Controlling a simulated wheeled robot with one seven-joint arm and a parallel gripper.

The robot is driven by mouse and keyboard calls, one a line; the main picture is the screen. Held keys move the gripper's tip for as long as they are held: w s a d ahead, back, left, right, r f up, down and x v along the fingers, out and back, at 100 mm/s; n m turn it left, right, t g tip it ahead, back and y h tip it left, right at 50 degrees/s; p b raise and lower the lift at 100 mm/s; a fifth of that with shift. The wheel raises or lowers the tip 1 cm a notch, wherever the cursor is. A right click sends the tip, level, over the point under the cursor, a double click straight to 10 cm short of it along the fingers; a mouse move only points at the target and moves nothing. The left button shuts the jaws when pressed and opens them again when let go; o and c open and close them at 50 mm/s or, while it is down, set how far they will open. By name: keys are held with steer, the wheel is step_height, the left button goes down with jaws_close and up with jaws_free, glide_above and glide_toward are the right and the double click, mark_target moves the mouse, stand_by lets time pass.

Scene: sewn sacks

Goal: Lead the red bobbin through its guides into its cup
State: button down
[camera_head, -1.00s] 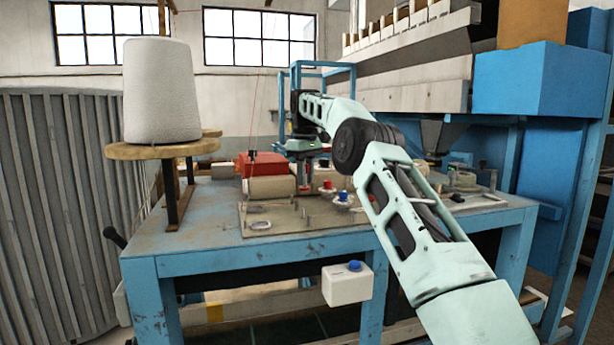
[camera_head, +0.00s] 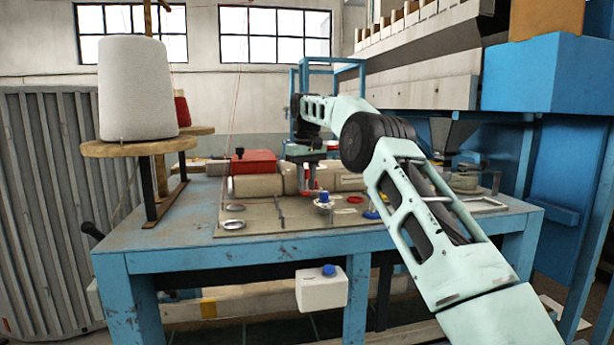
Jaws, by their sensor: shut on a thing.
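My gripper (camera_head: 310,190) points down over the board on the blue table and is shut on the red bobbin, which shows only as a small patch of red between and beside the fingers. The blue bobbin (camera_head: 323,198) stands on a pale dish just right of the gripper. A red ring (camera_head: 355,199), perhaps the red cup, lies on the board to the right. A blue ring (camera_head: 371,214) lies nearer, partly behind my arm. A thin upright pin (camera_head: 281,213), perhaps a guide, stands left of the gripper; other guides are too small to tell.
Two metal dishes (camera_head: 232,224) lie at the board's left. Behind stand a red box (camera_head: 254,161) and pale rolls (camera_head: 258,185). A white cone (camera_head: 138,90) rests on a wooden stand at left. A thin red thread (camera_head: 233,110) hangs from above.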

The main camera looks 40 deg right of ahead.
steer(key=shift+f, duration=0.6)
steer(key=shift+d+f, duration=0.15)
steer(key=shift+s+d, duration=0.5)
steer(key=shift+d, duration=0.5)
steer(key=shift+s+d, duration=0.5)
steer(key=shift+d, duration=0.5)
steer(key=shift+s+d, duration=0.5)
steer(key=shift+d, duration=0.5)
steer(key=shift+r, duration=1.7)
steer(key=shift+a+r, duration=0.1)
steer(key=shift+r, duration=0.05)
